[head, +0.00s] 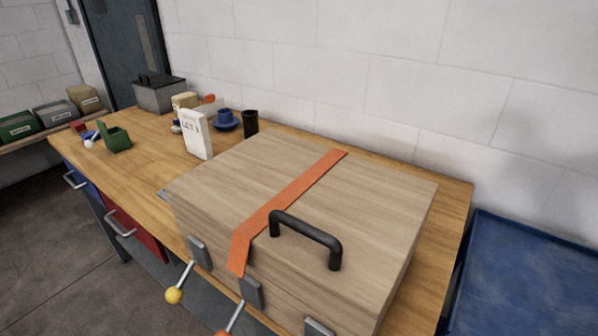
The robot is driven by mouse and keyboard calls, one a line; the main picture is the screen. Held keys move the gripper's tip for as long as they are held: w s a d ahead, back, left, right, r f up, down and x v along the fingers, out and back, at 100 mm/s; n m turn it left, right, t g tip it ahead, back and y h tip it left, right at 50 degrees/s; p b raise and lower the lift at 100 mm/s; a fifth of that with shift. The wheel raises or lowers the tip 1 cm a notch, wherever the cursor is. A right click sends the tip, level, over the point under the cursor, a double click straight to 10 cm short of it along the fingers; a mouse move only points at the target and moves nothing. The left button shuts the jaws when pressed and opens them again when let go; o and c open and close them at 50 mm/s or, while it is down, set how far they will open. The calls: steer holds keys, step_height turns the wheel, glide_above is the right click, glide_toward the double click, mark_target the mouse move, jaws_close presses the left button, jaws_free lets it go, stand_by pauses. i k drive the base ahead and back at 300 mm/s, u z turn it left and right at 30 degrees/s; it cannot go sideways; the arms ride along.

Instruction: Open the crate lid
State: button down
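A large wooden crate (335,285) stands on the near right part of the wooden workbench. Its flat lid (375,195) lies closed on top. A black bar handle (305,238) is fixed on the lid towards its front edge. An orange strap (295,190) runs across the lid and down over the front edge. Grey metal brackets sit along the crate's front. A lever with a yellow ball (175,295) sticks out from the left bracket, and an orange-red lever (232,318) from the middle one, cut by the frame's bottom. My gripper is not in view.
Behind the crate on the workbench (145,180) stand a white labelled container (196,134), a blue cup on a saucer (226,120), a black cup (251,123), a green holder (117,138) and a grey box (160,93). A blue surface (530,275) lies at right. A white wall is close behind.

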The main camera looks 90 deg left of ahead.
mark_target(338, 230)
steer(key=u, duration=0.05)
steer(key=k, duration=1.8)
steer(key=u, duration=1.8)
steer(key=i, duration=1.05)
steer(key=u, duration=0.55)
steer(key=k, duration=0.65)
